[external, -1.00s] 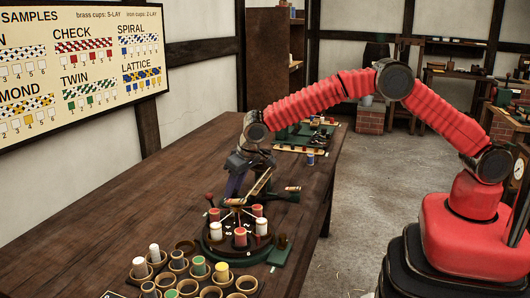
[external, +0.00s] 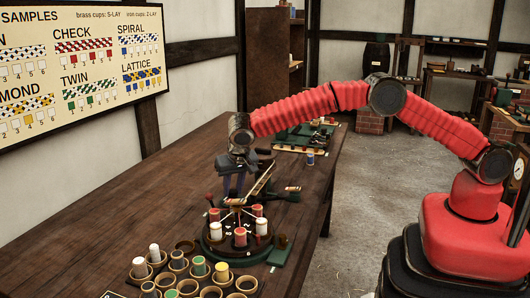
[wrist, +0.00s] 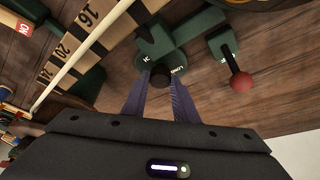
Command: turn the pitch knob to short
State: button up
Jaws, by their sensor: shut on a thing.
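The pitch knob (wrist: 160,76) is a small dark knob on a round green housing (wrist: 178,62) in the wrist view. White lettering stands on the housing beside it, too small and turned to read surely. My gripper (wrist: 160,88) has its two purple-grey fingers closed on the knob from either side. In the external view my gripper (external: 231,192) points down behind the braiding device, and the knob is hidden there. I cannot tell which mark the knob points to.
A lever with a red ball (wrist: 241,82) stands right of the knob in the wrist view. A numbered scale (wrist: 72,50) and a pale rod (wrist: 85,48) lie to the left. A round stand with red and white bobbins (external: 238,236) is in front, with several cups (external: 178,262) nearer.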

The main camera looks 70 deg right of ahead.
jog(key=o, duration=1.1)
jog(key=shift+c, duration=0.2)
jog(key=v, duration=1.3)
jog(key=shift+r, duration=0.3)
jog(key=shift+s+a, duration=0.1)
jog(key=shift+a, duration=0.05)
